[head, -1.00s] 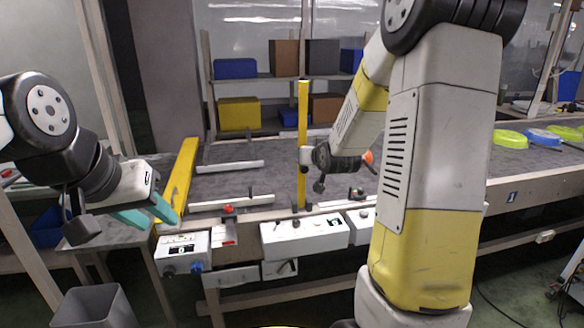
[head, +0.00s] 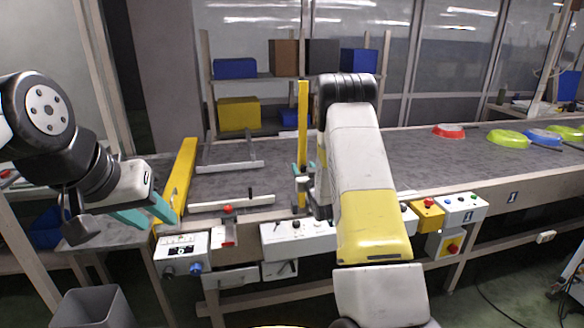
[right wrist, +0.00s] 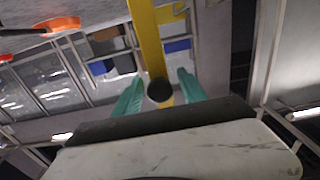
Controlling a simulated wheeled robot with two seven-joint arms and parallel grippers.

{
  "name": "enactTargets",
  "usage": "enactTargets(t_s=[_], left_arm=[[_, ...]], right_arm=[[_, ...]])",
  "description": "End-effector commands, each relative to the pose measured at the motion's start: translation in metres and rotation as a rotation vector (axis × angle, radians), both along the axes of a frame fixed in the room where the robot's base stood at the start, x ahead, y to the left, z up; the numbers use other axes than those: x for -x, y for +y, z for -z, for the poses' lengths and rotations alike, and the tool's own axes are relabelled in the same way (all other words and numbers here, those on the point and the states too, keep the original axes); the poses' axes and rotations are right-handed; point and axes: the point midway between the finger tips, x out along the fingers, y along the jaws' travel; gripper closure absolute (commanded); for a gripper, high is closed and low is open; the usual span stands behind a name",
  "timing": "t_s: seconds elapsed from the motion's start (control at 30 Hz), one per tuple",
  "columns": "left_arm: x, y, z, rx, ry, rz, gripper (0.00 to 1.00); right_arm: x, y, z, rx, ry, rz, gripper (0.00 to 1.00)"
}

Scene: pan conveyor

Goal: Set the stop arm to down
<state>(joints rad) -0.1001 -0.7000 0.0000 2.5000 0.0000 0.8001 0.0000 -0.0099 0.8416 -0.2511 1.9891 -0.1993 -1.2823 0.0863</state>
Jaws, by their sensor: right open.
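The stop arm (head: 303,108) is a yellow bar standing upright at the near edge of the conveyor. In the right wrist view the yellow bar (right wrist: 146,38) runs between my fingers, with a round black knob (right wrist: 159,90) in front of it. My right gripper (right wrist: 158,88) is open, with one teal finger on each side of the knob and bar, apart from them in that view. My left gripper (head: 148,213) is open and empty at the left, near the conveyor's end.
A yellow bar (head: 180,180) lies across the conveyor's left end. White control boxes (head: 283,238) line the front edge; a yellow box (head: 428,215) is further right. Red (head: 449,131), green (head: 507,137) and blue (head: 540,136) pans lie on the belt (head: 400,155). A grey bin (head: 92,308) stands lower left.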

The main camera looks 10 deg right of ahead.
Motion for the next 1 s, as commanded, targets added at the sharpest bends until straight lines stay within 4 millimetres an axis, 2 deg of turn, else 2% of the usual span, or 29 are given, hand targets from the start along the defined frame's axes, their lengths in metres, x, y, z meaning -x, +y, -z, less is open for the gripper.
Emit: enactTargets(t_s=[0.13,0.43,0.47,0.7,1.0], left_arm=[[0.0,0.0,0.0,0.0,0.0,0.0,0.64],[0.0,0.0,0.0,0.0,0.0,0.0,0.64],[0.0,0.0,0.0,0.0,0.0,0.0,0.64],[0.0,0.0,0.0,0.0,0.0,0.0,0.64],[0.0,0.0,0.0,0.0,0.0,0.0,0.64]], right_arm=[[-0.014,0.001,0.0,0.0,0.0,0.0,0.51],[-0.018,0.0,0.0,-0.001,0.001,0.0,0.51],[-0.017,0.0,0.0,-0.001,0.002,0.0,0.53],[-0.017,0.0,0.0,-0.001,0.002,0.001,1.0],[-0.017,0.0,0.0,-0.001,0.002,0.001,1.0]])
